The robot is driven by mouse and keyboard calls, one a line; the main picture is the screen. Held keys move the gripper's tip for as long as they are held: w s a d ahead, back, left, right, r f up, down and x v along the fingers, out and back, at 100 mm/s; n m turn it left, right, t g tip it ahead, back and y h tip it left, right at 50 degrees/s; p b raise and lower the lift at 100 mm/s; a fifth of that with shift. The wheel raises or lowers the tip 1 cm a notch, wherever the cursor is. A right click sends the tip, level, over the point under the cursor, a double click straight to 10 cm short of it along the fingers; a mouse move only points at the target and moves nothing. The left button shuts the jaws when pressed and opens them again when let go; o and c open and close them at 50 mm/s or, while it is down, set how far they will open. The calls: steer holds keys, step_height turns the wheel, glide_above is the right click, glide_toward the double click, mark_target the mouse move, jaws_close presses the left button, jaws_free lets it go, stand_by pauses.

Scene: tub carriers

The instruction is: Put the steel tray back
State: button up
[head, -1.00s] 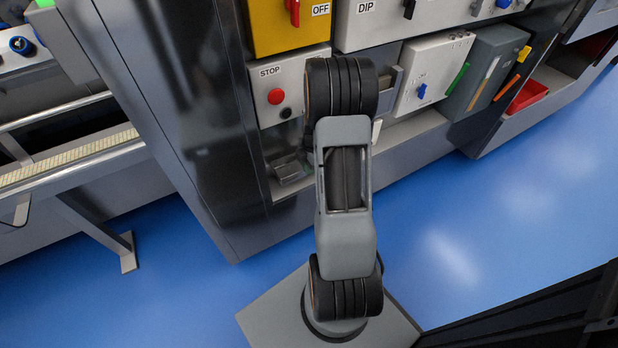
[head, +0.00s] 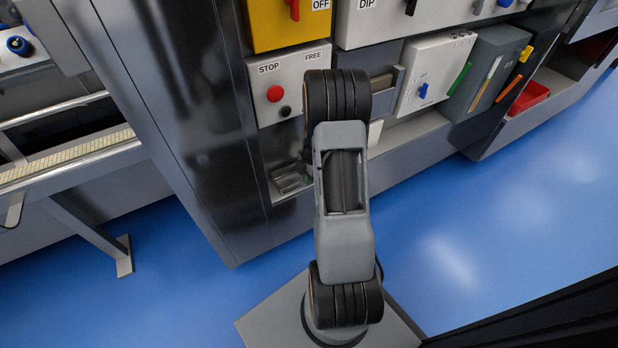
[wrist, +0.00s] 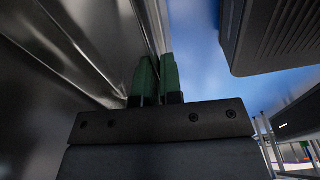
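A small grey metal piece (head: 290,182) lies low in the recess below the STOP box in the head view. I cannot tell whether it is the steel tray. My arm covers the area to its right, and my gripper is not clearly seen there. In the wrist view my gripper (wrist: 157,76) has two green fingers pointing forward, close together with a narrow gap. A streaked, shiny metal surface (wrist: 75,45) fills the left, and its edge runs up behind the fingertips. I cannot tell whether anything is between the fingers.
The white STOP/FREE box (head: 286,85), a yellow box (head: 275,22) and a white box with a blue switch (head: 433,72) are on the cabinet. A red bin (head: 528,97) sits to the right. A rail bench (head: 60,165) stands left. The blue floor (head: 500,225) is open at right.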

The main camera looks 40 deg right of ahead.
steer(key=o, duration=0.4)
steer(key=shift+c, duration=0.2)
steer(key=shift+r, duration=0.25)
steer(key=r+p, duration=0.1)
steer(key=r, duration=0.1)
steer(key=r+p, duration=0.1)
steer(key=r, duration=0.2)
steer(key=r+p, duration=0.1)
steer(key=r, duration=0.1)
steer(key=shift+d+r, duration=0.2)
steer(key=shift+d, duration=0.1)
steer(key=a+r+m, duration=0.4)
steer(key=a+r, duration=0.4)
steer(key=s+a+r+m+t, duration=0.1)
steer(key=s+a+r+m, duration=0.3)
steer(key=s+a+m, duration=0.2)
steer(key=s+a+r+m+t+h, duration=0.1)
steer(key=s+a+r+m, duration=0.3)
steer(key=s+a+m, duration=0.2)
steer(key=shift+a+r+t, duration=0.3)
steer(key=shift+a, duration=0.3)
